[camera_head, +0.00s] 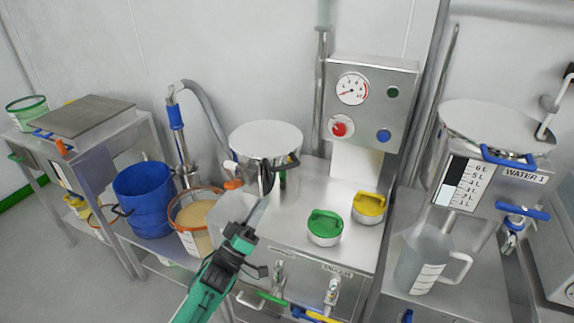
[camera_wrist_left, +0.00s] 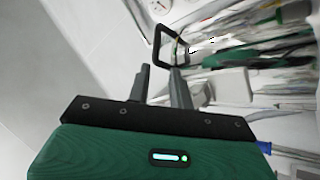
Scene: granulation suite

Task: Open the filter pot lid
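The filter pot (camera_head: 262,172) is a steel pot at the back left of the steel bench, partly hidden by my left gripper. Its flat round lid (camera_head: 265,138) lies level on top and looks closed. A dark loop handle (camera_head: 291,160) sticks out at its front right. My left gripper (camera_head: 264,198) is in front of the pot, just below the handle. In the left wrist view, its two fingers (camera_wrist_left: 160,78) are apart with a gap between them. A black loop handle (camera_wrist_left: 158,48) shows just beyond the fingertips; I cannot tell whether they touch it. My right gripper is not in view.
A gauge box (camera_head: 368,98) rises behind. A blue bucket (camera_head: 146,200) and an orange-rimmed bucket (camera_head: 197,216) stand left. A clear jug (camera_head: 425,260) stands right.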

